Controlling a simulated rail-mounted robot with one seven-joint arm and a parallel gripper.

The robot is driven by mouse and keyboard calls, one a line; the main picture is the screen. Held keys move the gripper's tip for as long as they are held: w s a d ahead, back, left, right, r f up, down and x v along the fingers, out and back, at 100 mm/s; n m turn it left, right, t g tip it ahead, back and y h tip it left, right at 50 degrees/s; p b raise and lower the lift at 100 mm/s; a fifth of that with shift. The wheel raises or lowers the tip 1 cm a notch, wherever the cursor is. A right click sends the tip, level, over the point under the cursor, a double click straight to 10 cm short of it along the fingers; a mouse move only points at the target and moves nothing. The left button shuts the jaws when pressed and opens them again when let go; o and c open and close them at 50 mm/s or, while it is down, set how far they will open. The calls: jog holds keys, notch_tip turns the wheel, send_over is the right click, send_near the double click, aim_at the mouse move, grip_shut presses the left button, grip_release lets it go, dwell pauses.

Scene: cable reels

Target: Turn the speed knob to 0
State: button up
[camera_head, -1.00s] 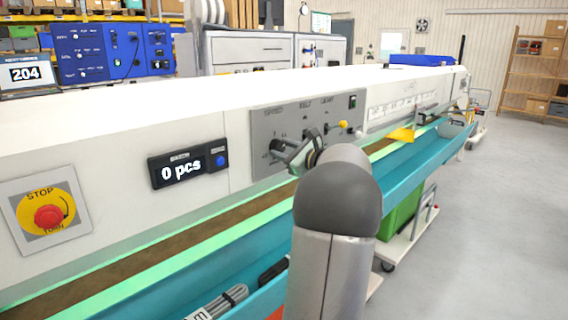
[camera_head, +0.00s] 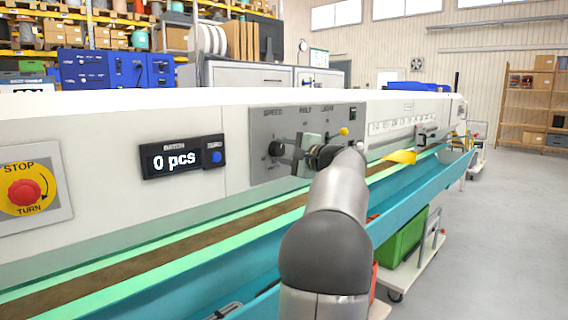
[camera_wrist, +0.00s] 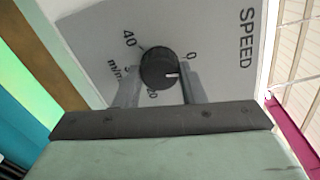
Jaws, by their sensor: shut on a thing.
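The black round speed knob (camera_wrist: 160,68) sits on the grey control panel under the word SPEED. In the wrist view its white mark points right, near the printed 0 but a little below it. The number 40 is at its upper left, and a partly covered 20 is below. My gripper (camera_wrist: 158,82) is shut on the knob, one finger on each side. In the head view the knob (camera_head: 275,149) is at the left of the panel (camera_head: 262,172), with my gripper (camera_head: 284,150) reaching it from the right.
A counter reading 0 pcs (camera_head: 183,158) and a red stop button (camera_head: 25,193) are to the left. The teal conveyor trough (camera_head: 190,285) runs below.

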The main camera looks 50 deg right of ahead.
jog(key=shift+f+n+b, duration=0.1)
jog(key=shift+n+b, duration=0.75)
jog(key=shift+n, duration=0.25)
jog(key=o, duration=1)
jog(key=s, duration=0.5)
jog(key=s+a+p, duration=0.1)
jog(key=s, duration=0.5)
jog(key=s+a+p, duration=0.1)
jog(key=s, duration=0.5)
jog(key=shift+s, duration=0.15)
